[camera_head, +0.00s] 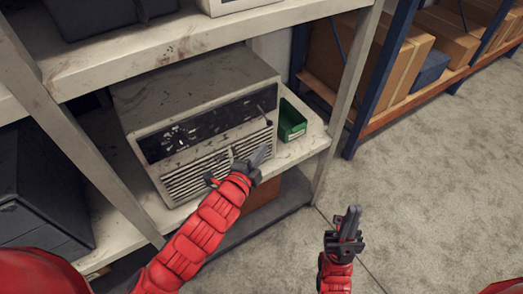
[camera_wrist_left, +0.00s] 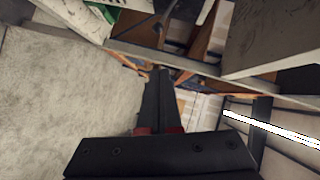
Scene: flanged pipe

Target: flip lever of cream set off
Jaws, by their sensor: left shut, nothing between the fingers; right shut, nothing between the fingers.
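The cream set (camera_head: 195,85) is a worn, boxy unit on the middle shelf, with a dark front panel (camera_head: 205,124) and slatted vents below. A small thin lever-like part (camera_head: 263,110) shows at the right end of the panel; its exact position is too small to tell. My left gripper (camera_head: 262,152) is shut and empty, in front of the set's lower right vents, below that part. Its closed fingers also show in the left wrist view (camera_wrist_left: 158,85). My right gripper (camera_head: 352,213) is shut and empty, over the floor to the right, away from the shelf.
A green bin (camera_head: 292,121) stands close to the set's right side. A shelf post (camera_head: 345,100) rises just right of it. Black cases stand at left, and a brown box (camera_head: 262,196) sits below. Cartons fill a blue-framed rack at back right. The floor at right is clear.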

